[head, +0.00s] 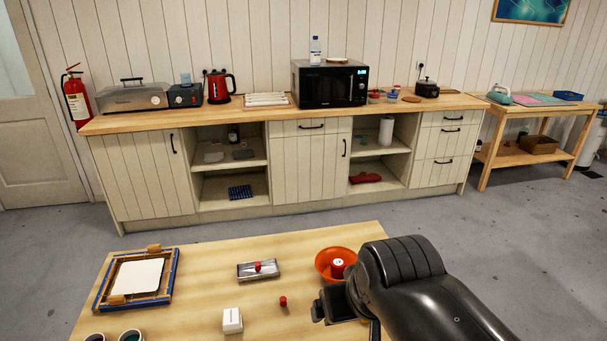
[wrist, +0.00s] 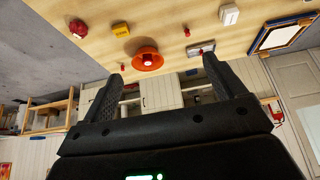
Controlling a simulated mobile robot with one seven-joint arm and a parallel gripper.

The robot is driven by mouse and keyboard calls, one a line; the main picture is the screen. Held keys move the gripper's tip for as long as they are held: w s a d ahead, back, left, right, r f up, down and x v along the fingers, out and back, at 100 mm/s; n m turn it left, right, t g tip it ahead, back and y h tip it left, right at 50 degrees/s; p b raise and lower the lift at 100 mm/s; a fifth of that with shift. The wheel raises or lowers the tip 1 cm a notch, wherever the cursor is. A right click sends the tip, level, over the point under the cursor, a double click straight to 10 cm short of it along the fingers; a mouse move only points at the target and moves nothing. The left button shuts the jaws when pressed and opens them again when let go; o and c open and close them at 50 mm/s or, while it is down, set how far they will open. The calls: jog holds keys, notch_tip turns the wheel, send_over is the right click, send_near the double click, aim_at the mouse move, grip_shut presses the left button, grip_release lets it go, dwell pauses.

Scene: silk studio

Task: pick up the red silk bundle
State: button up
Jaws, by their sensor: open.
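In the wrist view a rounded red bundle (wrist: 78,27), which looks like the red silk, lies on the wooden table at the upper left. In the head view my arm seems to hide it. My gripper (wrist: 163,66) is open, with nothing between its fingers. It is apart from the bundle, which lies outside the fingers, beyond the left one. In the head view my gripper (head: 340,303) shows only partly, near the orange bowl. A red folded thing (head: 365,178) also lies on a low cabinet shelf; I cannot tell whether it is silk.
The orange bowl (head: 324,263) holds a red-and-white item. A yellow block (wrist: 121,31) lies between bowl and bundle. A metal tray (head: 270,271), a small red item (head: 283,301), a white block (head: 232,320) and a framed screen (head: 166,276) are on the table (head: 210,262).

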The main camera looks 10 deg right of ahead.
jog(key=c, duration=0.3)
